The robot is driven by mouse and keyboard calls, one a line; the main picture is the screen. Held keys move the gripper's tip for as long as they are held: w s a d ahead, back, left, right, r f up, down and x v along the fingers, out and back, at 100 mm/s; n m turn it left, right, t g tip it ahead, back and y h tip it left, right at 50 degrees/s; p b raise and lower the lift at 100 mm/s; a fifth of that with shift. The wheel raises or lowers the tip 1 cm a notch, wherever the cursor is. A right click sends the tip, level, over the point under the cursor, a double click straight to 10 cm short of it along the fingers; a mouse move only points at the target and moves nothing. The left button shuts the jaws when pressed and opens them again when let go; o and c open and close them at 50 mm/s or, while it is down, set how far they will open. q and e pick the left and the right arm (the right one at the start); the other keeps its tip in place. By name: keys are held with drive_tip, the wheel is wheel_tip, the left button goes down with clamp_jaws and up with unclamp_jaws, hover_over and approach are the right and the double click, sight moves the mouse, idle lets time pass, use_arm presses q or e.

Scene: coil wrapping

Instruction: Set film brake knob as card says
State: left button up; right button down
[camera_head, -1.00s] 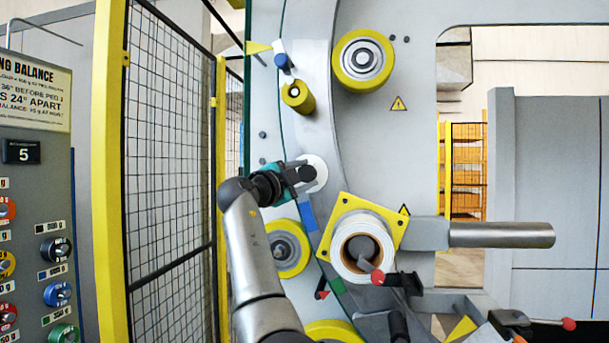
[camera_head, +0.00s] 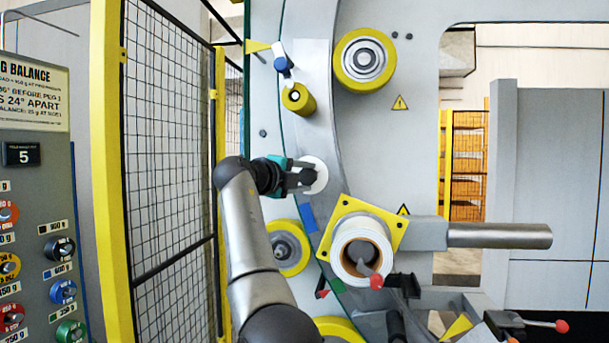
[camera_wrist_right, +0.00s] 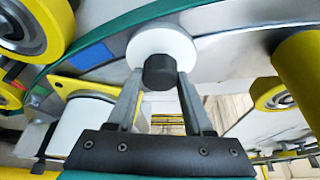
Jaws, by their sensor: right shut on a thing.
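The film brake knob is a dark knob (camera_wrist_right: 160,72) in front of a round white dial plate (camera_wrist_right: 165,42), on the curved ring of the machine. The white plate also shows in the head view (camera_head: 315,176), partly covered by my gripper. My right gripper (camera_head: 305,177) is at the knob, and in the wrist view its two fingers (camera_wrist_right: 160,80) are shut on the knob's sides. Marks on the dial are too small to read. My left gripper is not in view.
A film roll (camera_head: 360,247) on a yellow plate sits below right of the knob, near a steel bar (camera_head: 500,236). Yellow rollers (camera_head: 364,60) stand above. A mesh fence (camera_head: 168,180) and a panel with coloured knobs (camera_head: 35,230) are at left.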

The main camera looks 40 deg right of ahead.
idle(0.4)
drive_tip(key=shift+c, duration=1.5)
unclamp_jaws()
drive_tip(key=b+v, duration=0.3)
drive_tip(key=v, duration=1.2)
drive_tip(key=shift+a+r, duration=0.1)
